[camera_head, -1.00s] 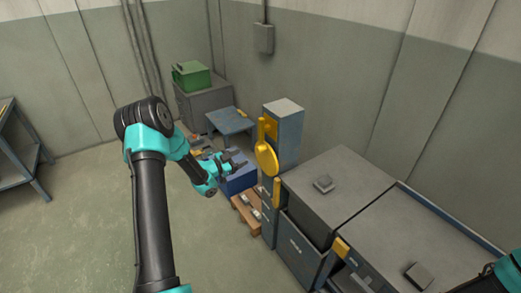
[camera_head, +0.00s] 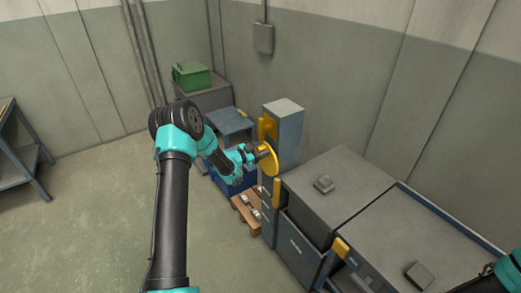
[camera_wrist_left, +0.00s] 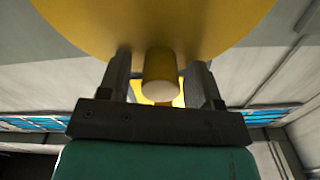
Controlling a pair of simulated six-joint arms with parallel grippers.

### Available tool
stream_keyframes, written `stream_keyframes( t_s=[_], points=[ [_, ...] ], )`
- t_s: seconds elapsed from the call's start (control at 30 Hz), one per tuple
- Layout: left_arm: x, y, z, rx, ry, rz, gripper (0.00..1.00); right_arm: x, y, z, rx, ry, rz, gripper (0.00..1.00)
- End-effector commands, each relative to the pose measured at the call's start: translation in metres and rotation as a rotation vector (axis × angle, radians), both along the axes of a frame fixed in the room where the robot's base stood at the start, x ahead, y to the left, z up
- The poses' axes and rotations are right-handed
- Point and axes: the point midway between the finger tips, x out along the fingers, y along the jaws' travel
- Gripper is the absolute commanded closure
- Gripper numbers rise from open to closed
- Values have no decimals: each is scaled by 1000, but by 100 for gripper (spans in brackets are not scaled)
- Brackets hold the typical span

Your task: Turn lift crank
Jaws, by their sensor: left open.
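The lift crank is a yellow disc (camera_head: 267,160) on the side of a blue-grey column (camera_head: 287,133). In the left wrist view the disc (camera_wrist_left: 150,22) fills the top, and a yellow handle peg with a pale end (camera_wrist_left: 160,75) sticks out toward the camera. My left gripper (camera_head: 256,155) is at the disc in the head view. In the wrist view my left gripper (camera_wrist_left: 160,82) is open, with one finger on each side of the peg. Small gaps show between fingers and peg. My right gripper is out of view; only part of that arm shows at lower right.
Grey-topped cabinets (camera_head: 338,185) stand to the right of the column, with small dark blocks on top. A wooden pallet (camera_head: 246,212) and a blue box (camera_head: 232,184) lie below the crank. A green box (camera_head: 192,75) sits at the back.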

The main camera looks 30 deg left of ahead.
Motion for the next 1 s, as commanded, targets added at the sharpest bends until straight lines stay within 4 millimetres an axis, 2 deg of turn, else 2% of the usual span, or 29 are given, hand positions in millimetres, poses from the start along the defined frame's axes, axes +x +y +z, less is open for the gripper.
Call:
stream_keyframes(
  t_s=[0.07,0.63,1.0],
  points=[
    [0,0,0,0,0,0,44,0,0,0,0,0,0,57],
    [0,0,0,0,0,0,98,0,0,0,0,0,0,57],
    [4,-5,0,-12,6,-9,100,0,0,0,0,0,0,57]
  ],
)
